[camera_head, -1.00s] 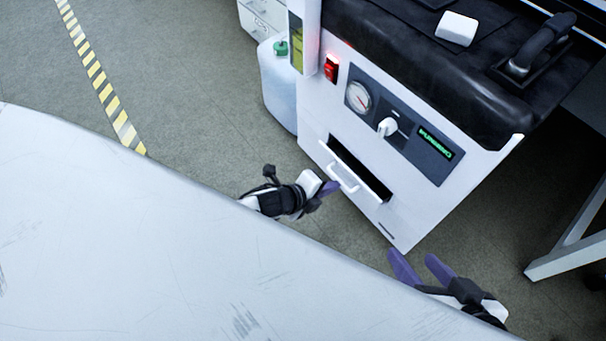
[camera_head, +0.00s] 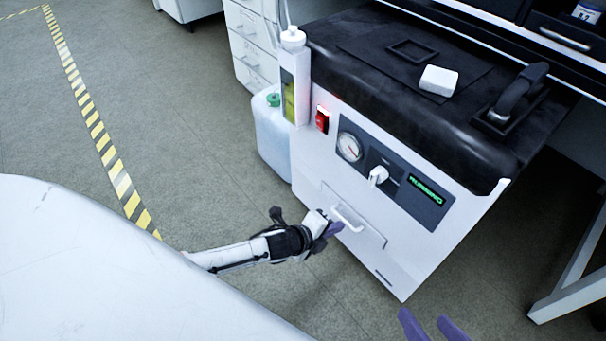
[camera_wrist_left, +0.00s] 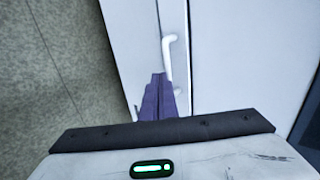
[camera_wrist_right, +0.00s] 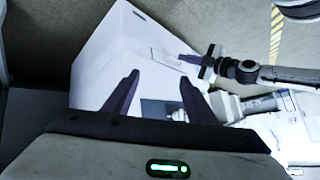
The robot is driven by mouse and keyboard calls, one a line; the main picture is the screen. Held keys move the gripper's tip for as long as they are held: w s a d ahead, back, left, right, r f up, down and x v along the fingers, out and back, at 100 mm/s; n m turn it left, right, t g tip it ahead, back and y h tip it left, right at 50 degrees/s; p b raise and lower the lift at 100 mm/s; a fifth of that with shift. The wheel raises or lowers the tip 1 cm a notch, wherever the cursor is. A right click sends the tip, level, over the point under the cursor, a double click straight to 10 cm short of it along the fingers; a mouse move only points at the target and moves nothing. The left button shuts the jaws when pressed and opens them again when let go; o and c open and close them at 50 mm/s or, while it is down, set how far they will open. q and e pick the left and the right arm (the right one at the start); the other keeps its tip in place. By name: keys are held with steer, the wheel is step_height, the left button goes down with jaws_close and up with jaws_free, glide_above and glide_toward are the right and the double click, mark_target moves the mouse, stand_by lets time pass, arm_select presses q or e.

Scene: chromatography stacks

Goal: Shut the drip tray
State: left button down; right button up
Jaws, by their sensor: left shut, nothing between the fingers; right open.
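The drip tray (camera_head: 368,232) is a white drawer front with a white bar handle (camera_head: 346,217), low on the front of the white machine (camera_head: 330,165). Its front looks level with the machine face, with no dark opening above it in the head view. My left gripper (camera_head: 333,229) is shut and empty, its purple fingertips at the tray front beside the handle. In the left wrist view the fingertips (camera_wrist_left: 158,85) lie close to the handle (camera_wrist_left: 168,55); whether they touch it I cannot tell. My right gripper (camera_head: 425,317) is open and empty, lower right of the machine.
The machine carries a red switch (camera_head: 322,119), a gauge (camera_head: 349,147), a white knob (camera_head: 378,175) and a green-lit display (camera_head: 426,189). A jug with a green cap (camera_head: 272,130) stands at its left. A white table (camera_head: 90,270) fills the lower left. Floor between is clear.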

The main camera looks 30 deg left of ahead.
arm_select(q)
steer(key=s+f+p+v, duration=0.1)
steer(key=p+v, duration=0.4)
steer(key=v, duration=0.7)
steer(key=shift+s+a+f, duration=0.4)
arm_select(e)
steer(key=shift+s+d+f+m+h, duration=0.15)
steer(key=shift+s+d+h, duration=0.3)
steer(key=shift+d, duration=0.3)
steer(key=shift+s+d+m+h, duration=0.15)
steer(key=shift+s+d+h, duration=0.25)
steer(key=shift+d, duration=0.3)
